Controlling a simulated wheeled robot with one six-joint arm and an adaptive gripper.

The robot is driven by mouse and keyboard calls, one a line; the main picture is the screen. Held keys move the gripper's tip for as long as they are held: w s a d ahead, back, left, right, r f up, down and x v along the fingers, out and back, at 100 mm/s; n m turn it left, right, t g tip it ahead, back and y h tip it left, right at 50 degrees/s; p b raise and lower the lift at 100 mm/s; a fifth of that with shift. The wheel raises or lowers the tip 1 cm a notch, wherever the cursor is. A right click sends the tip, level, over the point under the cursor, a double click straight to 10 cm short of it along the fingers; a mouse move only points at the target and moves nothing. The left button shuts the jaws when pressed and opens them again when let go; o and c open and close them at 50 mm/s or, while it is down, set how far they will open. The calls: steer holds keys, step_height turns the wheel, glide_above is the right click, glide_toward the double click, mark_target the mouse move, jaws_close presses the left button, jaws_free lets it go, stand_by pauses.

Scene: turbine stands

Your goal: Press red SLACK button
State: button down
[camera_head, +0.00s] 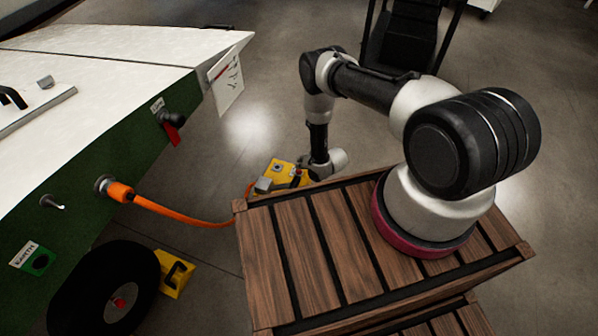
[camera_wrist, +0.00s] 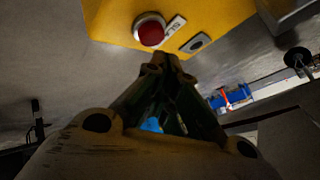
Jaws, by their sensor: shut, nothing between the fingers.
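The red button (camera_wrist: 151,33) is round, in a pale ring on the yellow box (camera_wrist: 235,15), in the upper part of the wrist view. A small white label (camera_wrist: 175,26) with partly readable letters sits just right of it. My gripper (camera_wrist: 167,60) is shut and empty. Its fingertips appear just below and slightly right of the button in the picture; I cannot tell whether they touch the box. In the head view the yellow box (camera_head: 278,168) is on the floor beyond the wooden crate, partly hidden by my arm, and the fingertips are not clear.
An orange cable (camera_head: 180,213) runs from the green-sided stand (camera_head: 85,190) towards the box. A slatted wooden crate (camera_head: 290,250) is in front. Open floor (camera_head: 255,120) lies behind the box.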

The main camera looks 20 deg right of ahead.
steer(key=shift+r, duration=2.5)
